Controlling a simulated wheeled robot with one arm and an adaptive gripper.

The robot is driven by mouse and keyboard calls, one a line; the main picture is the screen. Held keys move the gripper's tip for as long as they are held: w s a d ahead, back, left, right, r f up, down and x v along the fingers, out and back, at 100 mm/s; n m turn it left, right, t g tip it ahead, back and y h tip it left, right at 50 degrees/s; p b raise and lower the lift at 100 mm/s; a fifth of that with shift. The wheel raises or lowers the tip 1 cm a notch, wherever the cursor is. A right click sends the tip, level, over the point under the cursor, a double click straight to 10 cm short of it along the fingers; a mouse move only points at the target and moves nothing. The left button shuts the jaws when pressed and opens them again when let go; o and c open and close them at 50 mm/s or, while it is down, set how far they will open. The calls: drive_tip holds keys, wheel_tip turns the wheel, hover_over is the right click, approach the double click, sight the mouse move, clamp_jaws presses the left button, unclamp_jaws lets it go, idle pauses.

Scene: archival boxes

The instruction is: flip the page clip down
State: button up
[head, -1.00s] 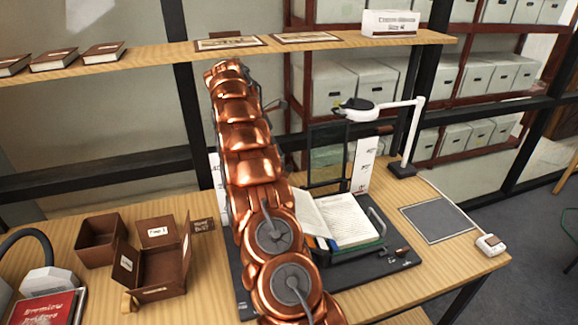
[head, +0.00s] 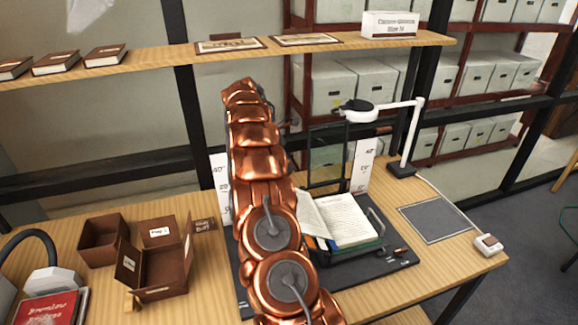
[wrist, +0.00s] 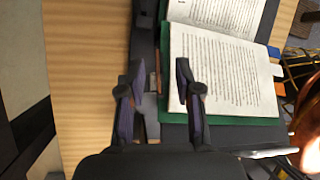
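An open book (head: 345,220) lies on a dark cradle in the head view; its pages (wrist: 225,70) also fill the right of the wrist view. A dark upright frame with a see-through panel (head: 327,165) stands behind the book and seems to be the page clip, with a brown handle (head: 384,129) at its upper right. My gripper (wrist: 160,88) is open in the wrist view. A dark bar with a thin brown strip (wrist: 158,70) shows between and beyond its fingers; whether they touch it is unclear. My arm hides the gripper in the head view.
White scale boards (head: 362,165) flank the frame. A lamp (head: 405,140) stands behind right, near a grey mat (head: 437,221). Brown boxes (head: 160,262) sit on the left. A wooden shelf (head: 170,54) runs above the table at the back.

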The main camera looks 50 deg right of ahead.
drive_tip(key=shift+x, duration=1.1)
clamp_jaws()
